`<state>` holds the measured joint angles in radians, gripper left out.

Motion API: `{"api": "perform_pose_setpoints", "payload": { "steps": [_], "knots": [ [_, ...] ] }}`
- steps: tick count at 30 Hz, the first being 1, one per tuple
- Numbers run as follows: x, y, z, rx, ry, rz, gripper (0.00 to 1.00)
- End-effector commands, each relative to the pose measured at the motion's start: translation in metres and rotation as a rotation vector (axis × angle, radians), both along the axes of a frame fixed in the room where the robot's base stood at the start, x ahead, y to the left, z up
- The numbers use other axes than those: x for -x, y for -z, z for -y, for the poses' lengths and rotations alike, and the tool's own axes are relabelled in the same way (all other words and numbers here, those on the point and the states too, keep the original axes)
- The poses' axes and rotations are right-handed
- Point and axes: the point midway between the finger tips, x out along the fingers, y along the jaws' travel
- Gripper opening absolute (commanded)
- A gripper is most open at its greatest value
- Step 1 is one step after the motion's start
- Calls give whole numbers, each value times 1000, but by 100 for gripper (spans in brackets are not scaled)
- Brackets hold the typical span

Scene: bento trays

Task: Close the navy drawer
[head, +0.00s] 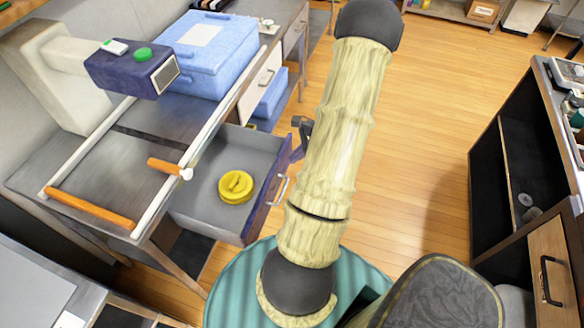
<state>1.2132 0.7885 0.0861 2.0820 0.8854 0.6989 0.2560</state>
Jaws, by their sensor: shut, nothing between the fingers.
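The navy drawer (263,206) stands pulled out from under the workbench at the middle left. Its navy front faces right and carries a pale metal bar handle (279,190). A round yellow object (236,187) lies inside on the grey drawer floor. My gripper (299,124) shows only in part, as a dark shape behind my arm. It is shut and empty, near the far end of the drawer front. Whether it touches the front cannot be told.
The workbench (105,172) above the drawer bears an orange and white rail frame (95,208) and a light blue box (212,50). A closed white drawer (262,78) sits farther back. A dark cabinet (497,160) stands right. Open wooden floor (420,130) lies between.

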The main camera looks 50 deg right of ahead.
Motion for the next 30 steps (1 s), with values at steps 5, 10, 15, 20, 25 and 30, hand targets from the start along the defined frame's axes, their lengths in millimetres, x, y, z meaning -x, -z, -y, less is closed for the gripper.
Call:
{"api": "perform_pose_setpoints", "payload": {
  "steps": [5,10,15,20,25,30],
  "knots": [
    [38,39,53,-133,338,45,0],
    [55,53,74,-189,483,76,0],
    [56,54,76,-194,496,78,0],
    [56,54,76,-193,495,78,0],
    [51,58,73,-193,491,78,0],
    [37,73,67,-195,491,77,0]
  ]
}}
